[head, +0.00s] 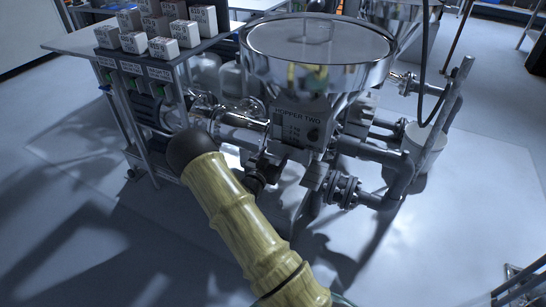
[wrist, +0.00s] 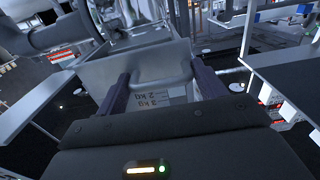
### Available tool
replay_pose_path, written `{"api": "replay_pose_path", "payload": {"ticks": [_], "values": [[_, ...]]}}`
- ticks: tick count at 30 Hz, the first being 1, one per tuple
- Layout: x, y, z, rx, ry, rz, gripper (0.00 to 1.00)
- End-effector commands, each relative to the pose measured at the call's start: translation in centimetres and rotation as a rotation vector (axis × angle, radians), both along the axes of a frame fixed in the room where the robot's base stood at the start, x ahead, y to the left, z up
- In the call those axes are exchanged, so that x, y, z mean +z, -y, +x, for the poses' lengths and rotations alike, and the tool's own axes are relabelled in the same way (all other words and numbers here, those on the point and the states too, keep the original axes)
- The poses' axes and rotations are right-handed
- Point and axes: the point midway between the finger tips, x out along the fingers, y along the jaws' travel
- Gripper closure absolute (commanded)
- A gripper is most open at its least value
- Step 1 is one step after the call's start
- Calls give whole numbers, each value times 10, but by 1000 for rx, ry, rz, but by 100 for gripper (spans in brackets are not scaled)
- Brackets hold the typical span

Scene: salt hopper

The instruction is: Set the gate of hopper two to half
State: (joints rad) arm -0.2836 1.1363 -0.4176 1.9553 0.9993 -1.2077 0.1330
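Hopper two (head: 316,48) is a shiny metal bowl with a clear top. Below it is a grey box with a label plate (head: 291,127) reading "HOPPER TWO" above small kg marks and a dark round spot. The gate's setting cannot be read. In the wrist view, the two dark fingers of my gripper (wrist: 160,72) are spread wide, pointing at a grey metal part (wrist: 108,78). Upside-down "2 kg" and "3 kg" marks (wrist: 150,101) show between them. No grip on anything is visible. In the head view, my gripper cannot be made out clearly beyond my arm.
Pipes and a flanged valve (head: 343,190) lie right of and below the hopper. A white bucket (head: 425,146) is at the right. A rack with several white labelled boxes (head: 148,43) stands at the left. The floor in front is clear.

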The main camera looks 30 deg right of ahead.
Motion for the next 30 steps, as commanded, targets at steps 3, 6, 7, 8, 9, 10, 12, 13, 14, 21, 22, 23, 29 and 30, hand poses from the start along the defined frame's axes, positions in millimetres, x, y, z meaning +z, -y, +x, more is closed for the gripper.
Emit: {"api": "replay_pose_path", "payload": {"ticks": [3, 6, 7, 8, 9, 10, 12, 13, 14, 21, 22, 23, 29, 30], "values": [[0, 0, 0, 1, 0, 0, 63], [0, -1, 0, 1, 0, 0, 71], [0, -2, -1, 1, -1, 1, 71], [0, -4, -2, 2, -1, 0, 71], [0, -8, -5, 2, -3, 2, 71], [0, -11, -7, 2, -3, 2, 71], [0, -20, -15, 2, -3, 1, 71], [0, -24, -18, 3, -3, 1, 71], [0, -28, -20, 2, -3, 2, 71], [-1, -32, -25, 0, -2, 1, 71], [-1, -32, -25, 1, -2, 1, 71], [-1, -32, -25, 1, -2, 1, 71], [-1, -32, -25, 0, -1, 0, 14], [-1, -32, -25, 0, -1, 1, 14]]}}
